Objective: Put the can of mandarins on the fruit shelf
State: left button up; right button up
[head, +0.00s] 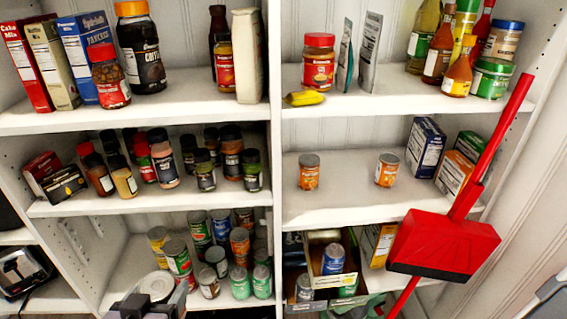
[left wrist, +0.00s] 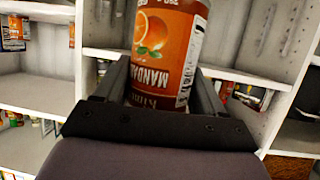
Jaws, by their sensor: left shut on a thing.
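The can of mandarins (left wrist: 165,50) is orange with a picture of oranges and sits between the fingers of my left gripper (left wrist: 162,85) in the left wrist view. In the head view my left gripper (head: 150,305) is at the bottom edge, left of centre, with a pale round can top (head: 157,284) at it. The gripper is shut on the can, in front of the lower left shelf of cans. Two small orange-labelled cans (head: 308,172) stand apart on the middle right shelf (head: 345,205). No shelf label is readable. My right gripper is not in view.
A red dustpan (head: 445,245) and its red handle lean across the right shelves. Boxes (head: 425,148) stand at the right of the middle right shelf. Spice jars fill much of the middle left shelf (head: 150,200). There is free room between and around the two orange cans.

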aim_at(424, 197)
jog(key=i+z, duration=0.2)
jog(key=z, duration=0.2)
jog(key=i+z, duration=0.2)
jog(key=z, duration=0.7)
jog(key=i+l, duration=0.2)
jog(key=i, duration=0.25)
